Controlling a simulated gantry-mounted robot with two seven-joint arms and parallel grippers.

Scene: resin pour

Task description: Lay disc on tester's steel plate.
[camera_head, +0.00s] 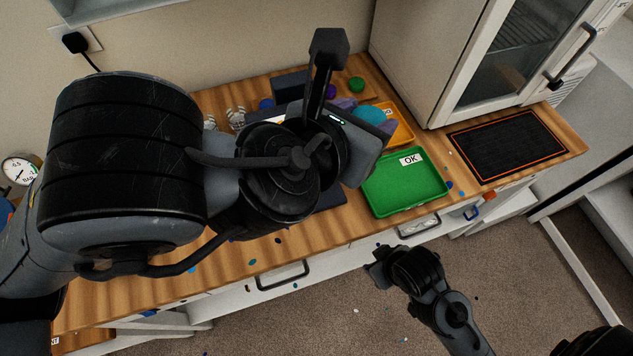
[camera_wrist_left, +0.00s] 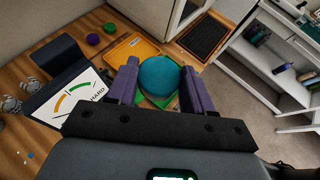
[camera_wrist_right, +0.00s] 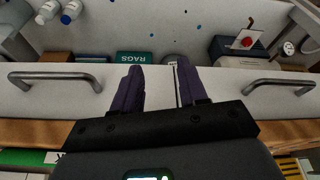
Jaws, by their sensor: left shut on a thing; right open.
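My left gripper (camera_wrist_left: 160,85) is shut on a teal disc (camera_wrist_left: 157,76), held between its two purple fingers. The disc also shows in the head view (camera_head: 370,114), in front of the orange tray, beyond the bulk of my left wrist. The tester (camera_wrist_left: 75,95), a dark unit with a coloured dial marked HARD, stands left of the gripper in the left wrist view. My arm hides most of it in the head view, and I cannot make out its steel plate. My right gripper (camera_wrist_right: 158,85) is open and empty, in front of the bench's drawer fronts.
A green tray (camera_head: 383,205) marked OK lies right of my left wrist. An orange tray (camera_head: 402,132) lies behind it. A black mat (camera_head: 510,145) lies before a glass-doored cabinet (camera_head: 440,60). Green (camera_head: 356,84) and purple lids sit at the back.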

